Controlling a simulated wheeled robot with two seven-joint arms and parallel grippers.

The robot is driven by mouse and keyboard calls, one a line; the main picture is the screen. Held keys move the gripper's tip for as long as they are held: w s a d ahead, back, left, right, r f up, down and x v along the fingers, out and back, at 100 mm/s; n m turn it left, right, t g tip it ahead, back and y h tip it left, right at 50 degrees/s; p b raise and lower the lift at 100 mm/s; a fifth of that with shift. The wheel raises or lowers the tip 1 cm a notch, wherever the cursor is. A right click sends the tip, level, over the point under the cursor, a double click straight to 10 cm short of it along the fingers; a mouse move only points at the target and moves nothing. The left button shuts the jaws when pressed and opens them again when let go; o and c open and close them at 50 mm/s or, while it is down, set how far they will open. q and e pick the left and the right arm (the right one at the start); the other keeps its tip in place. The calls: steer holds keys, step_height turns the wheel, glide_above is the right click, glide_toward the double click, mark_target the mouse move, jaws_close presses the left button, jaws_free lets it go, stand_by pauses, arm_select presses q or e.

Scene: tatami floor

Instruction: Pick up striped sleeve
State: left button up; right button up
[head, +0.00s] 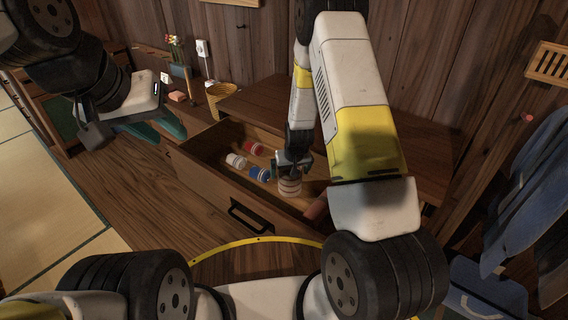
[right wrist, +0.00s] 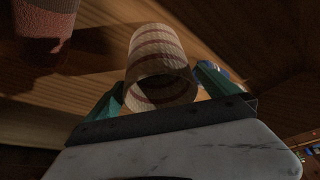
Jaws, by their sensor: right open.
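The striped sleeve (head: 290,187), cream with reddish-brown bands, is in the open drawer (head: 222,190), directly below my right gripper (head: 291,172). In the right wrist view the striped sleeve (right wrist: 157,60) lies between the two teal fingers of my right gripper (right wrist: 162,84), its hollow end facing the palm. The jaws are open around it; whether a finger touches it I cannot tell. My left gripper (head: 170,137) is open and empty, held up at the left, away from the drawer.
The drawer also holds a white roll (head: 236,160), a blue one (head: 259,174), a red one (head: 253,148) and a reddish-brown sleeve (head: 316,208), which shows close by in the right wrist view (right wrist: 43,22). A yellow holder (head: 221,91) stands behind. Blue cloth (head: 530,185) hangs at right.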

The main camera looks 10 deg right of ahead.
steer(key=shift+x, duration=0.95)
steer(key=shift+c, duration=0.2)
steer(key=c, duration=1.4)
